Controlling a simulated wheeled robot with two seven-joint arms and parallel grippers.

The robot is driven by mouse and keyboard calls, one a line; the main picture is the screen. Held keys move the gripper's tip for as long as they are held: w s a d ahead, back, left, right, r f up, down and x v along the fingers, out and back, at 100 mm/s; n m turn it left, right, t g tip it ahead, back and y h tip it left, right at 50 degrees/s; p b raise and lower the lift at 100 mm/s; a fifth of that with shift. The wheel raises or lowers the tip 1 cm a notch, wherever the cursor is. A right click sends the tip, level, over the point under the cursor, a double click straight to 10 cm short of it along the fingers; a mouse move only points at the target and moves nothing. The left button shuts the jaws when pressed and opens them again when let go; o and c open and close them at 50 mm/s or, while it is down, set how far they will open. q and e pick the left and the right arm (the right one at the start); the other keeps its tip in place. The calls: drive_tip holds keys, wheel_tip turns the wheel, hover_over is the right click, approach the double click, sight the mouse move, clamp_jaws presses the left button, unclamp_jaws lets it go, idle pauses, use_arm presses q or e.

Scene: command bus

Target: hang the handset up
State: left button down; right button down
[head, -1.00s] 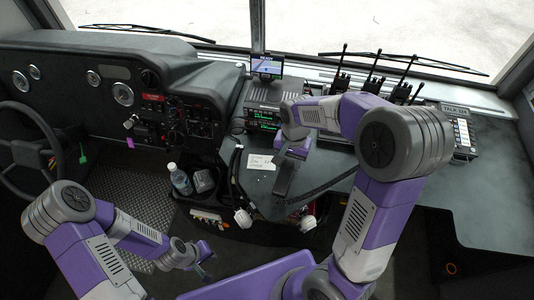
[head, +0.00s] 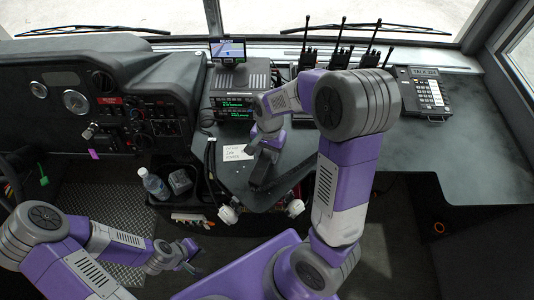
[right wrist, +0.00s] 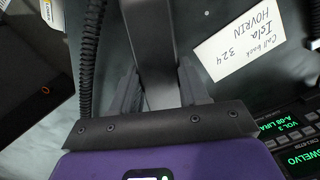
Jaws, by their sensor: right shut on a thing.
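A dark grey handset (head: 262,174) is held just above the dashboard top. My right gripper (head: 266,158) is shut on it. In the right wrist view the handset (right wrist: 150,45) runs away between the two fingers of my right gripper (right wrist: 160,92), and a black coiled cord (right wrist: 93,50) shows beside it. A desk unit with a keypad (head: 424,96), perhaps the handset's base, sits on the dashboard at the right. My left gripper (head: 187,260) is low at the left, away from the handset; its jaws are too small to read.
A white note card (head: 238,153) lies left of the handset. A radio stack (head: 237,95) with a screen above stands behind. Several handheld radios with antennas (head: 340,56) stand along the windscreen. A bottle (head: 155,184) stands at the left. The dashboard between handset and keypad unit is partly hidden by my arm.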

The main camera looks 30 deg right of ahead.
drive_tip(key=c, duration=0.6)
unclamp_jaws()
drive_tip(key=shift+f, duration=0.1)
drive_tip(key=shift+o, duration=0.2)
